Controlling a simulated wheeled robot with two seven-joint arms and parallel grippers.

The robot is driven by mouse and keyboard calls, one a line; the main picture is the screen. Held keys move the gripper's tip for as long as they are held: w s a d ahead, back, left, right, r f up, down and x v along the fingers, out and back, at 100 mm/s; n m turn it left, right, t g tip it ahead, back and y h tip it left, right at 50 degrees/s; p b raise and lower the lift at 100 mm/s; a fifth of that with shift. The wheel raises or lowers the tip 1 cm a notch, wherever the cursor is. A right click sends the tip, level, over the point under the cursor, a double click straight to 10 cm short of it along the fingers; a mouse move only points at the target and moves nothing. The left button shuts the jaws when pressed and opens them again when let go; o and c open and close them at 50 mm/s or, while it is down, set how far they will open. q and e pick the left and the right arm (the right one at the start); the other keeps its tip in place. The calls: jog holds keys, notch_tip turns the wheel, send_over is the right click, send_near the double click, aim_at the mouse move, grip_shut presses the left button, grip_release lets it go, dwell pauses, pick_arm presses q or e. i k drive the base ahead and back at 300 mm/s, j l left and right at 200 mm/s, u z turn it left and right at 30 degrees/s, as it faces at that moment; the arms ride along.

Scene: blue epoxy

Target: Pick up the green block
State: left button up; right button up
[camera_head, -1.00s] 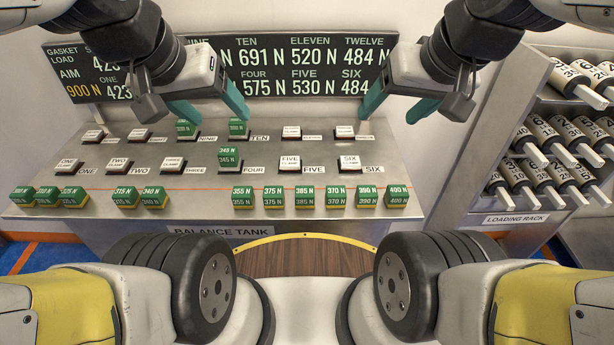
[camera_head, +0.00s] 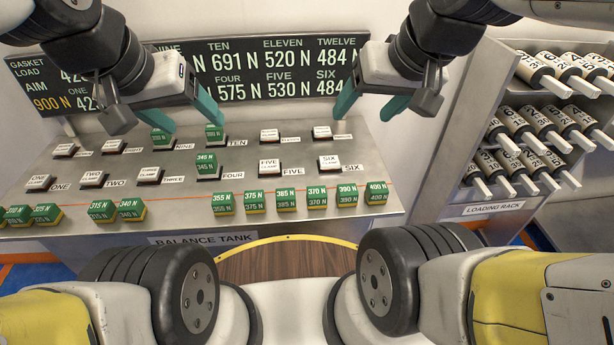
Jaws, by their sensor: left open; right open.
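Many green blocks with white N labels sit on the grey console (camera_head: 300,215). A front row runs along its near edge, from a block cut at the left frame edge to a 400 N block (camera_head: 377,192) at right. A two-high green stack (camera_head: 207,166) stands at FOUR. One green block (camera_head: 162,137) is at NINE and another (camera_head: 214,132) at TEN. My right gripper (camera_head: 368,108) is open and empty, in front of the board, above the SIX and TWELVE side.
A dark load board (camera_head: 280,75) stands behind the console. White clamp pads, such as FIVE (camera_head: 269,166) and SIX (camera_head: 329,163), carry no blocks. A loading rack (camera_head: 478,140) with labelled cylinders (camera_head: 545,128) stands at right. A red-orange line crosses the console.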

aim_at(285, 198)
jog(key=k+l+u, duration=0.1)
jog(key=u, duration=0.25)
jog(key=k+l+u, duration=0.15)
jog(key=u, duration=0.15)
jog(key=k+l+u, duration=0.15)
jog(key=u, duration=0.2)
jog(key=l+z, duration=0.35)
jog(key=l, duration=0.7)
